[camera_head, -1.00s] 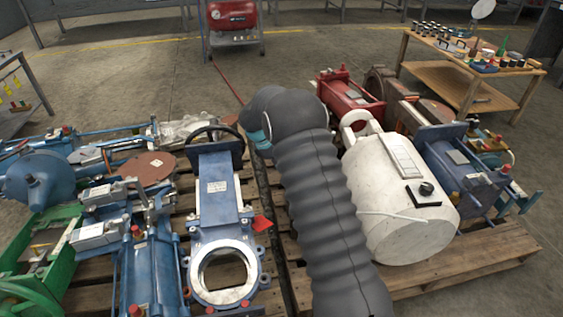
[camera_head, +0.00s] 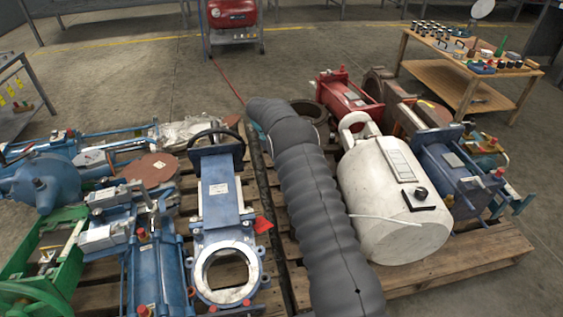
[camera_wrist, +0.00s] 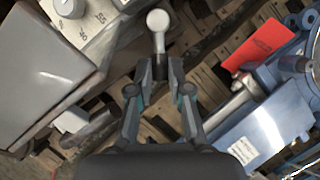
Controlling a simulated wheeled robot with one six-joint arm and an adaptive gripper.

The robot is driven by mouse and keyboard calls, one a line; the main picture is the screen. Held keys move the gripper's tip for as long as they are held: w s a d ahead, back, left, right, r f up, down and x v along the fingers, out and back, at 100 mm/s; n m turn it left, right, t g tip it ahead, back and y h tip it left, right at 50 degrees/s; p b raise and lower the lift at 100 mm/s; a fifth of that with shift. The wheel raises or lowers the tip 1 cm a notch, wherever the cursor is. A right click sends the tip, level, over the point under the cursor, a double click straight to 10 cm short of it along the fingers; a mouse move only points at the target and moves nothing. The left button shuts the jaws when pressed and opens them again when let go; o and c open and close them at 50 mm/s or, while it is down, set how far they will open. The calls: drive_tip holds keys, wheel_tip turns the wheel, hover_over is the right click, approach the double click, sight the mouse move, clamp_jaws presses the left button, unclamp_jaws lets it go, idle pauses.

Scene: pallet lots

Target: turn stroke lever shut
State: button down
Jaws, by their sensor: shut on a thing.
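A stroke lever (camera_wrist: 158,22) with a pale ball knob on a short metal stem shows at the top centre of the wrist view. My gripper (camera_wrist: 160,72) is shut on the lever, with the fingertips at its stem below the knob. The knob sticks out beyond the fingertips. The lever's base is hidden. In the head view my dark ribbed arm covers the lever and my gripper.
A blue gate valve (camera_head: 219,205) with a red tag (camera_head: 262,224) stands left of my arm; the tag also shows in the wrist view (camera_wrist: 258,46). A white cylinder (camera_head: 385,205) stands close on the right. Wooden pallets (camera_head: 470,258) lie beneath.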

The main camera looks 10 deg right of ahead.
drive_tip(key=shift+d, duration=0.1)
idle(0.3)
drive_tip(key=c, duration=1.1)
unclamp_jaws()
drive_tip(key=shift+w+a+r, duration=0.1)
drive_tip(key=shift+a+r, duration=0.1)
drive_tip(key=shift+r, duration=0.15)
drive_tip(key=v, duration=1.1)
drive_tip(key=shift+r, duration=0.1)
